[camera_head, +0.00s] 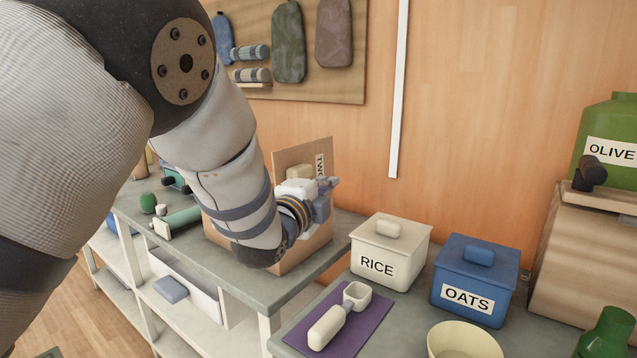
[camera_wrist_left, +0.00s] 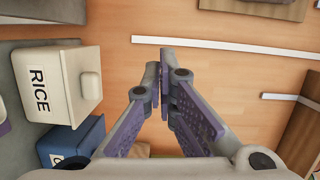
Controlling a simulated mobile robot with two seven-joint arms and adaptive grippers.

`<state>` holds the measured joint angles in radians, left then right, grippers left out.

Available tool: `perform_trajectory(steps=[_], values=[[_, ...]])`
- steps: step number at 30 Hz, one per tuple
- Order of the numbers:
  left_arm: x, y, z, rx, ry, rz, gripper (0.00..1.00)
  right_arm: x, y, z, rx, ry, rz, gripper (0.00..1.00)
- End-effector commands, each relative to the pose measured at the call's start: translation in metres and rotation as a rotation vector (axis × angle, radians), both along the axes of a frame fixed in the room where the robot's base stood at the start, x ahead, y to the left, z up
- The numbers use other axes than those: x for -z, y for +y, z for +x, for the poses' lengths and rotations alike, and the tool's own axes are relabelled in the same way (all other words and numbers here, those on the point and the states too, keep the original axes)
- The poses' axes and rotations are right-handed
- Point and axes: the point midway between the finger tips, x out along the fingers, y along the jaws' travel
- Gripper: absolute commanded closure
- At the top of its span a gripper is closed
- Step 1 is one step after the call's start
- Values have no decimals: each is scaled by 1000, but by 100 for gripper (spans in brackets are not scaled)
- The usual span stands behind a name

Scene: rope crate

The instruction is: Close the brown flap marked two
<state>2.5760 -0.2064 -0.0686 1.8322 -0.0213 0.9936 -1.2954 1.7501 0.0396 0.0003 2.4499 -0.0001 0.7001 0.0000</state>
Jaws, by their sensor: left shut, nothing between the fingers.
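The brown flap marked "TWO" (camera_head: 293,156) stands upright at the back of a brown cardboard box (camera_head: 305,248) on the grey counter in the head view. My left gripper (camera_head: 328,186) is beside the flap's right edge, over the box; I cannot tell whether they touch. My arm hides much of the box and the flap's lower part. In the left wrist view the left gripper (camera_wrist_left: 165,78) has its fingertips together with nothing between them. I cannot make out the flap in that view. My right gripper is not in view.
A white RICE canister (camera_head: 401,250) and a blue OATS canister (camera_head: 488,265) stand right of the box. A scoop (camera_head: 328,326) lies on a purple mat (camera_head: 366,333) in front. The wooden wall (camera_head: 470,110) is behind. A green roll (camera_head: 183,220) lies to the left.

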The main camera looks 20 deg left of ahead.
Motion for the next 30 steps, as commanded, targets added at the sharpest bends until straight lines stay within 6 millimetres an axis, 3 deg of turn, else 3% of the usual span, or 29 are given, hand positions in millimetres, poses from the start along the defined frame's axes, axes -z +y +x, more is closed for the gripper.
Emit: perform_trajectory(steps=[1, 3, 7, 12, 25, 30], values=[[9, -1, 12, 1, 9, -2, 100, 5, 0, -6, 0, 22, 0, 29], [9, -2, 26, -1, 8, -3, 100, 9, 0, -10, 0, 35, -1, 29], [4, 21, 32, -5, 2, -4, 100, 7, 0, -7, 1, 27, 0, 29], [3, 34, 36, -2, 1, -2, 100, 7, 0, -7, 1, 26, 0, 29], [4, 36, 38, -1, 3, -5, 100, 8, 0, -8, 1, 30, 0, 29], [6, 36, 52, -1, 17, -35, 100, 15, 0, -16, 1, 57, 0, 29]])
